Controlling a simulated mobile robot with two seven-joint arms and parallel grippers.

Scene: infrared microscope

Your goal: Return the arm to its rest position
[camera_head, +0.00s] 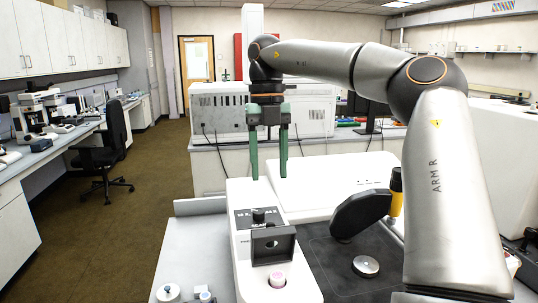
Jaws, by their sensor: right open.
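My right arm (440,180), marked ARM R, comes in from the right, bends high up and reaches across to the left. My right gripper (269,176) hangs from it with its two green fingers pointing down. The fingers are apart, with nothing between them. They hang in front of the far bench, above the back of the white instrument. The white instrument (244,222) has a dark knob (259,215) on its top and a black square holder (272,245) with a round hole. My left gripper is not in view.
A black paddle-shaped part (360,214), a yellow bottle (396,192) and a silver disc (365,266) stand to the right. Small vials (205,296) are at front left. An office chair (105,150) stands on the open floor.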

